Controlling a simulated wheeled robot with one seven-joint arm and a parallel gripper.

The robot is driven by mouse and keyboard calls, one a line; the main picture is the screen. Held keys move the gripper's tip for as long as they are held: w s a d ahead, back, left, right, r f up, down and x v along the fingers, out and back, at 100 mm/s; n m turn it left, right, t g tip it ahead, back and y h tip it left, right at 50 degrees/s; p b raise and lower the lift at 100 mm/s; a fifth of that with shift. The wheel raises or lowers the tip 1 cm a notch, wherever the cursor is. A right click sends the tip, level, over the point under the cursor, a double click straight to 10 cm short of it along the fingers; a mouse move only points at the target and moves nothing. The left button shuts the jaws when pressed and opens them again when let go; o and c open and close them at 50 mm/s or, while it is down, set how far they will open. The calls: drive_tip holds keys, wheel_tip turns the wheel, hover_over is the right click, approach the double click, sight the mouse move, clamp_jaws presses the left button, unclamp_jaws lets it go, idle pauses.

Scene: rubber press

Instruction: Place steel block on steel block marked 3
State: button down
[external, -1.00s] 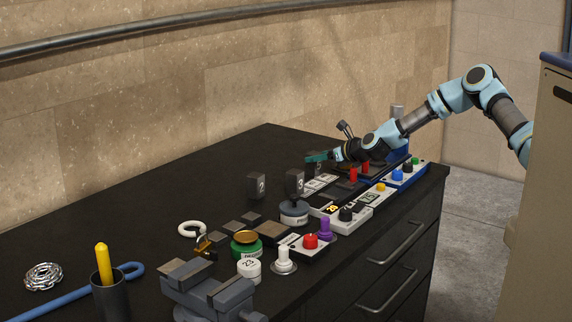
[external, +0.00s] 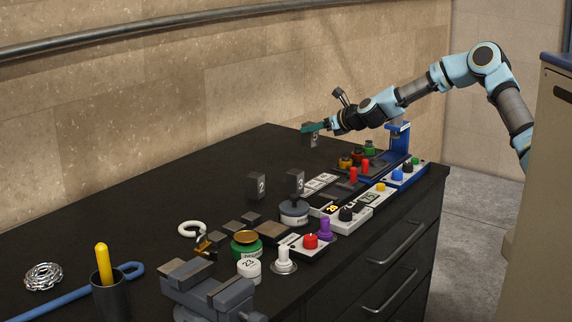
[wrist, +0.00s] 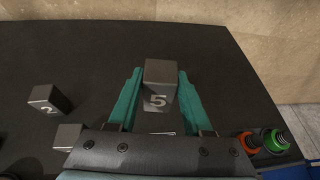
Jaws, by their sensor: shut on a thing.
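My gripper (external: 314,128) has teal fingers and is shut on a dark steel block marked 5 (external: 310,141), held above the black bench. In the wrist view the block marked 5 (wrist: 160,80) sits between the two fingers of my gripper (wrist: 160,92).
Several button boxes (external: 345,217) and a blue stand (external: 399,140) line the bench's right side. A green tin (external: 246,245), a vise (external: 210,290) and a cup (external: 110,296) are at the front. The bench's back left is clear.

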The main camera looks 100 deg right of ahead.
drive_tip(key=w+a+r+g, duration=0.1)
drive_tip(key=w+a+r, duration=0.2)
drive_tip(key=w+a, duration=0.25)
wheel_tip(320, 180, up, 4)
drive_tip(key=m+g+h, duration=0.2)
drive_tip(key=m, duration=0.1)
hover_over(298, 173)
wheel_tip(298, 173, down, 9)
drive_tip(key=shift+w+p, duration=0.1)
drive_tip(key=shift+p, duration=1)
drive_tip(key=shift+d+f, duration=0.1)
drive_tip(key=shift+f, duration=0.05)
drive_tip(key=shift+f+b, duration=0.15)
drive_tip(key=shift+b, duration=0.15)
drive_tip(key=shift+c, duration=1.6)
unclamp_jaws()
drive_tip(key=shift+f, duration=0.1)
